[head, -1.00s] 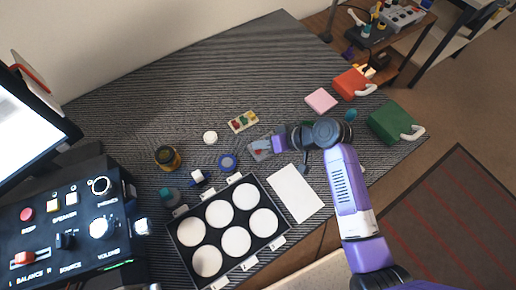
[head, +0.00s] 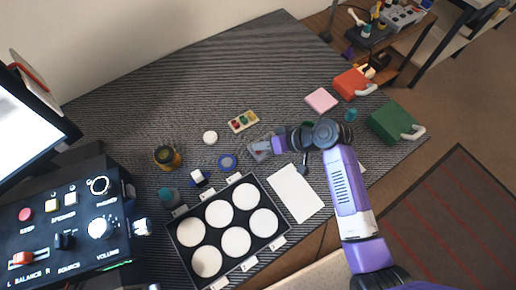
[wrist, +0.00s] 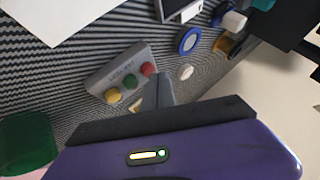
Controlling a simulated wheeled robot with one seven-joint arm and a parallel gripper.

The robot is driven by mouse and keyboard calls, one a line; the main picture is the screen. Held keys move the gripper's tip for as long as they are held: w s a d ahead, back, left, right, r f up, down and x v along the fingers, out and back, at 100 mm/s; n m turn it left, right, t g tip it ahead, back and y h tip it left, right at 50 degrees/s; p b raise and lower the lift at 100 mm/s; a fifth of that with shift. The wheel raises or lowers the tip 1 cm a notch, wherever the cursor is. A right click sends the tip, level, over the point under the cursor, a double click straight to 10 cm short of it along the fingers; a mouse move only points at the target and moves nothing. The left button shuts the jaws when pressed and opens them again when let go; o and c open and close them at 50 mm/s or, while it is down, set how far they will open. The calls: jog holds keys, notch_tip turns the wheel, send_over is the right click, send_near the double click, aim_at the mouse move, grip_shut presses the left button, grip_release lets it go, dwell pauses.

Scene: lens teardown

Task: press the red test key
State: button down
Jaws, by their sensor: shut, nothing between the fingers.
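A grey box (wrist: 122,76) with a red key (wrist: 148,69), a green key (wrist: 130,82) and a yellow key (wrist: 112,95) in a row lies on the striped mat. In the head view the box (head: 258,152) is partly covered by my gripper. My gripper (wrist: 158,80) is shut and empty. Its fingertips show just beside the red key in the wrist view, on the side away from the green key. I cannot tell whether they touch the key or hang above it.
A small cream tray (head: 243,122) with coloured pieces lies behind the box. A white disc (head: 210,137), a blue ring (head: 228,162) and a black tray of white discs (head: 253,182) lie to the left and front. A white sheet (head: 295,193) lies in front.

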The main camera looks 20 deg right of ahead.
jog(key=shift+f, duration=0.45)
dwell(0.5)
jog(key=shift+r, duration=0.1)
jog(key=shift+r+p, duration=0.55)
jog(key=shift+r, duration=0.2)
notch_tip(320, 180, up, 5)
jog(key=p, duration=0.4)
jog(key=shift+p, duration=0.4)
dwell(0.7)
